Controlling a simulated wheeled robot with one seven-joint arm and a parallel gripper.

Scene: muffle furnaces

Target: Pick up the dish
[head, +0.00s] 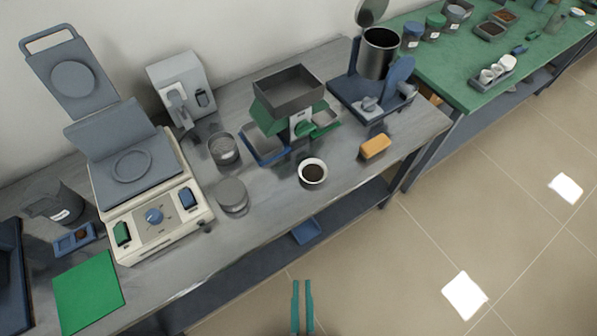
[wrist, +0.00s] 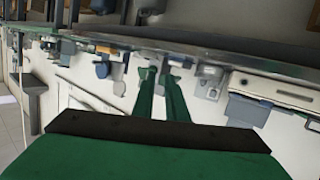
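The dish (head: 312,172) is a small white round bowl with dark brown contents. In the head view it sits upright near the front edge of the grey bench, in front of the green and grey machine. My gripper (head: 301,290) shows at the bottom of the head view as two thin teal fingers. It is over the floor, in front of the bench and apart from the dish. In the wrist view the two green fingers of my gripper (wrist: 162,75) have a gap between them with nothing held. I cannot make out the dish in the wrist view.
The green and grey machine (head: 289,95) stands behind. A white heating device (head: 155,215) stands on the left. The floor (head: 400,270) in front is clear.

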